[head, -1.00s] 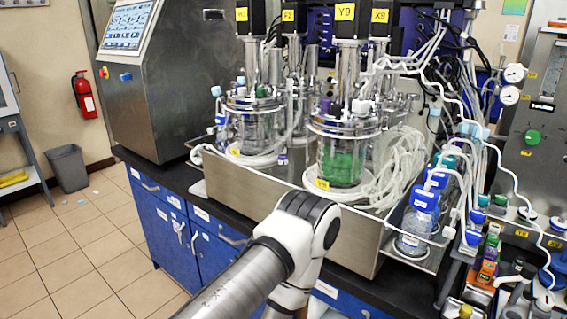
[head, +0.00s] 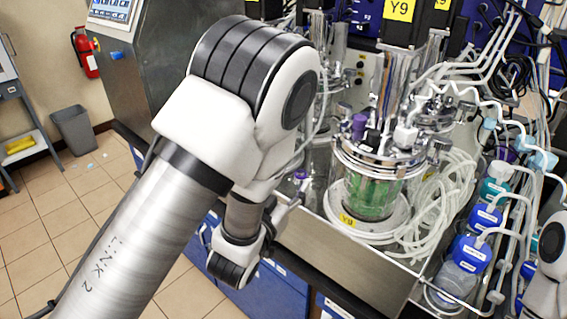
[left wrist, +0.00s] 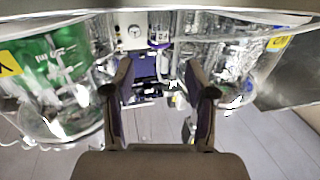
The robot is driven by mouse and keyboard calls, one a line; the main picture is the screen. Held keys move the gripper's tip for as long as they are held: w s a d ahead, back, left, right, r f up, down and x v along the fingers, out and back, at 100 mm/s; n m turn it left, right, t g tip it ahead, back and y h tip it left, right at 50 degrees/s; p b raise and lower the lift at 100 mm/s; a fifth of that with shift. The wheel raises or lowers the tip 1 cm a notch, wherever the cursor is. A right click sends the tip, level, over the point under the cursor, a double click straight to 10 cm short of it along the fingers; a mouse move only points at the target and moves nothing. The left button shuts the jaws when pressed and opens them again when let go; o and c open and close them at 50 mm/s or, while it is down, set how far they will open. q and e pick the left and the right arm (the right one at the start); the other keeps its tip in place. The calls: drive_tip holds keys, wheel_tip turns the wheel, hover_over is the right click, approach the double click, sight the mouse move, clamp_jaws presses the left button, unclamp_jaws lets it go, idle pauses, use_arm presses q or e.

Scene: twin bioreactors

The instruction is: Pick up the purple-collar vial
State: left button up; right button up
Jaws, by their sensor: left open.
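The purple-collar vial (head: 302,175) shows as a small purple spot between the two reactors in the head view, partly hidden by my left arm. In the left wrist view a clear vial with a purple band (left wrist: 159,43) is ahead of my fingers, between them in the picture. My left gripper (head: 291,194) is just below the vial in the head view. In the left wrist view its two fingers (left wrist: 158,72) are spread apart with nothing held between them. My right gripper is not in view.
The green-filled reactor (head: 372,197) stands close to the right of the vial. It is at the left in the wrist view (left wrist: 50,75), with the other glass vessel (left wrist: 232,60) at the right. White tubing (head: 440,200) and blue-capped bottles (head: 470,256) lie farther right.

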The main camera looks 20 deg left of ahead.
sight(299, 174)
use_arm(q)
drive_tip(key=w+p, duration=0.1)
drive_tip(key=w, duration=0.1)
drive_tip(key=w+p, duration=0.1)
drive_tip(key=w, duration=0.1)
drive_tip(key=w+p, duration=0.1)
drive_tip(key=w, duration=0.1)
drive_tip(key=shift+w+d+f, duration=0.15)
drive_tip(key=shift+d+f, duration=0.05)
drive_tip(key=shift+f, duration=0.25)
drive_tip(key=shift+d, duration=0.1)
drive_tip(key=c, duration=0.9)
